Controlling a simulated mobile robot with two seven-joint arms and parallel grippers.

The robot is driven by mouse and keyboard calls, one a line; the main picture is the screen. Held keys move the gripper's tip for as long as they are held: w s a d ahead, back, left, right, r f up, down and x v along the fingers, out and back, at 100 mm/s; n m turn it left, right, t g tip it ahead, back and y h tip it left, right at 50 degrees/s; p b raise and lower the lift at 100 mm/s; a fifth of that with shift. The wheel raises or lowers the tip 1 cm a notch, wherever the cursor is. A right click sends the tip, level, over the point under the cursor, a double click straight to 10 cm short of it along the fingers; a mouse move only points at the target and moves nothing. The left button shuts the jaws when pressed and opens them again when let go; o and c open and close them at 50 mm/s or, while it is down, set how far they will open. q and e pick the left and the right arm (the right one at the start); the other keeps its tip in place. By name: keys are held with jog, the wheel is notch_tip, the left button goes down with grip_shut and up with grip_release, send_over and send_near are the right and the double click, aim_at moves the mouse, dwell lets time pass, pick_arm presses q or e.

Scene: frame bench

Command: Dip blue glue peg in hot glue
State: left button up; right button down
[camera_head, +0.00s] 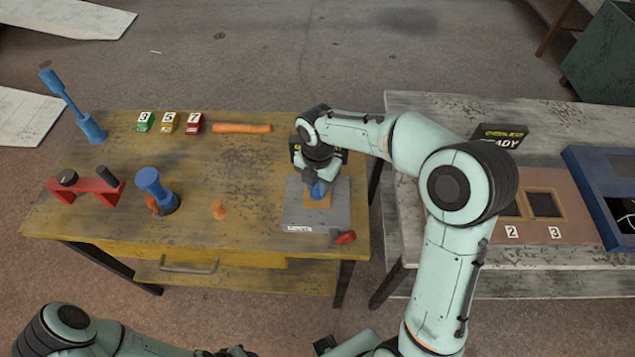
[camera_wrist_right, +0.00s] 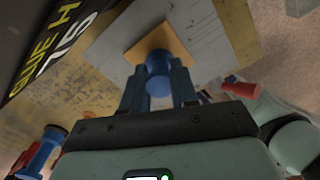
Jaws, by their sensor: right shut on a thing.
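My right gripper (camera_head: 318,182) is over the grey glue station (camera_head: 300,215) at the right end of the yellow bench, pointing down. It is shut on the blue glue peg (camera_head: 319,190). In the right wrist view the peg (camera_wrist_right: 158,70) sits between the two blue-grey fingers (camera_wrist_right: 158,88). The peg's far end is over the orange glue square (camera_head: 318,203), which also shows in the right wrist view (camera_wrist_right: 170,42). The end appears at the square, but I cannot tell whether it touches. My left arm shows at the bottom left; its gripper is out of view.
A dark sign (camera_head: 335,156) stands behind the station, and a red knob (camera_head: 345,237) is at its front. A blue spool-like part (camera_head: 149,183), an orange peg (camera_head: 218,209), a red bracket (camera_head: 90,188) and an orange rod (camera_head: 242,128) are on the bench.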

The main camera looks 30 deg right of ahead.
pick_arm(q)
jog(key=shift+s+f, duration=0.15)
jog(key=shift+f, duration=0.05)
pick_arm(e)
jog(key=shift+f, duration=0.45)
dwell(0.4)
pick_arm(q)
jog(key=shift+r, duration=0.1)
pick_arm(e)
jog(key=shift+r, duration=0.1)
dwell(0.3)
